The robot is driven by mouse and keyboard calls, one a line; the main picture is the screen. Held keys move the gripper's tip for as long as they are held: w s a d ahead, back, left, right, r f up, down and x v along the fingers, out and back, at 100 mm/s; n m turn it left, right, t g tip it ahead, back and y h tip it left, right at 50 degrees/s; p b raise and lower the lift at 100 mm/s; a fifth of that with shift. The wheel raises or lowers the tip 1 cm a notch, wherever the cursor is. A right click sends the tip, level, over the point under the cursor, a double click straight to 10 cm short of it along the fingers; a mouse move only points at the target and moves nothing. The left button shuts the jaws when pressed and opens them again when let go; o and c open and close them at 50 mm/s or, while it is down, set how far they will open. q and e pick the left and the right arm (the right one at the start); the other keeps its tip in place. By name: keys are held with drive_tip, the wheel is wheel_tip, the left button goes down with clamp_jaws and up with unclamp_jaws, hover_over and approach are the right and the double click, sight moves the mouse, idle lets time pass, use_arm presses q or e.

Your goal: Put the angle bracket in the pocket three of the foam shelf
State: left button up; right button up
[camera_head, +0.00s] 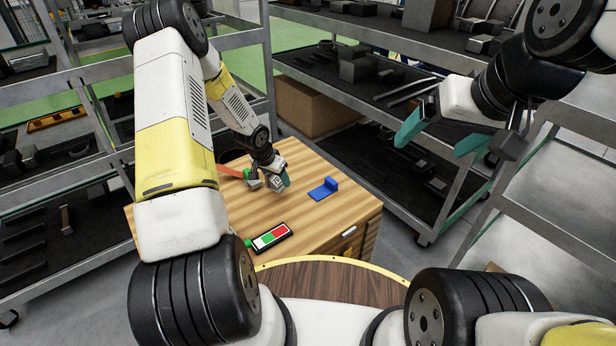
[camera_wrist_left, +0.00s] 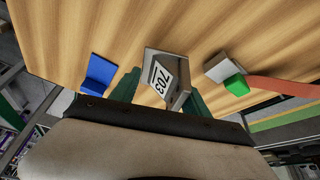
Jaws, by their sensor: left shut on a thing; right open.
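A grey metal part with a white label reading 703, apparently the angle bracket (camera_wrist_left: 165,75), sits between the teal fingers of my left gripper (camera_wrist_left: 160,97). In the head view the bracket (camera_head: 277,182) is at or just above the wooden table top, and my left gripper (camera_head: 272,178) is shut on it. Its lower side is hidden. My right gripper (camera_head: 440,135) is open and empty, raised in front of the right rack. Dark foam-like shelves (camera_head: 380,150) hold grey parts there; I cannot tell which pocket is number three.
On the wooden table (camera_head: 325,225) lie a blue L-shaped piece (camera_head: 323,189), a red-and-green panel (camera_head: 270,236), and a grey piece with a green end (camera_wrist_left: 225,72) beside an orange strip (camera_wrist_left: 280,87). Metal racks stand left and right. A cardboard box (camera_head: 305,108) is behind the table.

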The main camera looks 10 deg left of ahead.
use_arm(q)
drive_tip(key=s+d, duration=0.1)
drive_tip(key=d, duration=0.2)
drive_tip(key=s+d, duration=0.1)
drive_tip(key=d, duration=0.2)
drive_tip(key=s+d+f, duration=0.1)
drive_tip(key=s+d, duration=0.1)
drive_tip(key=d, duration=0.1)
drive_tip(key=shift+s+d, duration=0.1)
drive_tip(key=shift+f, duration=1.7)
drive_tip(key=o, duration=1.6)
drive_tip(key=shift+f, duration=0.1)
drive_tip(key=shift+c, duration=0.2)
